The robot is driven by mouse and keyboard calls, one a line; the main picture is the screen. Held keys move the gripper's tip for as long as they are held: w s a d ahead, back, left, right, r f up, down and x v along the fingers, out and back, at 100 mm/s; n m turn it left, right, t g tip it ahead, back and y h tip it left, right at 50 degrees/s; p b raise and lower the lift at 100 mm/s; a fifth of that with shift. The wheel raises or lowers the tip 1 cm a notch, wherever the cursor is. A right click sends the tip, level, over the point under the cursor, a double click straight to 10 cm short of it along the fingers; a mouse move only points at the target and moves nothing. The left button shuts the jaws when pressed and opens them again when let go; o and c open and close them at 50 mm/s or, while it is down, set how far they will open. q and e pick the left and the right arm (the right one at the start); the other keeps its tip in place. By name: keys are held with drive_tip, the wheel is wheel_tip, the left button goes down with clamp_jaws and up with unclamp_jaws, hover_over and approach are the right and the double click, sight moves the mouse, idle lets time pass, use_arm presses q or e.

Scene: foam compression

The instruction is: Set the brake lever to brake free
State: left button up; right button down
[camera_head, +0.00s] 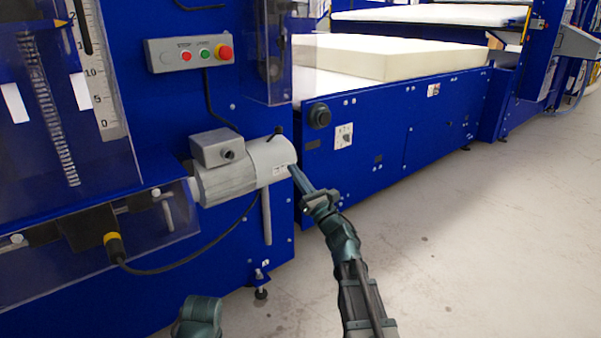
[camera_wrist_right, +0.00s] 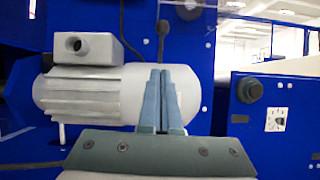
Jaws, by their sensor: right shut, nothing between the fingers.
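The brake lever (camera_head: 277,131) is a thin dark stem with a black knob, standing up from the end of the grey motor (camera_head: 235,178). In the right wrist view the lever (camera_wrist_right: 161,40) is nearly upright, above and behind the fingers, and its foot is partly hidden. My right gripper (camera_head: 294,170) is shut and empty. Its fingertips are at the right end of the motor, below the lever knob. In the right wrist view the fingers (camera_wrist_right: 161,75) stand together before the motor's end; I cannot tell if they touch it. My left gripper does not show.
A grey box (camera_head: 217,147) sits on the motor. A grey bar (camera_head: 266,215) hangs below it, and a black cable (camera_head: 190,268) loops underneath. A button panel (camera_head: 190,52) is above. Blue conveyor side panels (camera_head: 400,125) stand to the right; the floor there is open.

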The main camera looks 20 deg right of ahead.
sight(281, 132)
drive_tip(key=w+a+r+p, duration=0.1)
drive_tip(key=w+r+p, duration=0.4)
drive_tip(key=r, duration=0.1)
drive_tip(key=shift+w+a, duration=0.2)
drive_tip(key=shift+a, duration=0.1)
drive_tip(key=shift+r, duration=0.1)
drive_tip(key=shift+p, duration=0.35)
drive_tip(key=r+g+p, duration=0.1)
drive_tip(key=p, duration=0.3)
drive_tip(key=w+r+g+p, duration=0.1)
drive_tip(key=r+p, duration=0.1)
drive_tip(key=p, duration=0.2)
drive_tip(key=shift+a+r+g+h, duration=0.15)
drive_tip(key=shift+g+h, duration=0.15)
drive_tip(key=shift+h, duration=0.1)
drive_tip(key=shift+w+a+r+p, duration=0.25)
drive_tip(key=shift+w+r+p, duration=0.35)
drive_tip(key=shift+w+p, duration=0.05)
drive_tip(key=shift+w+a+r+p, duration=0.2)
drive_tip(key=shift+w+r+p, duration=0.4)
drive_tip(key=shift+w+p, duration=0.05)
drive_tip(key=shift+w+r, duration=0.1)
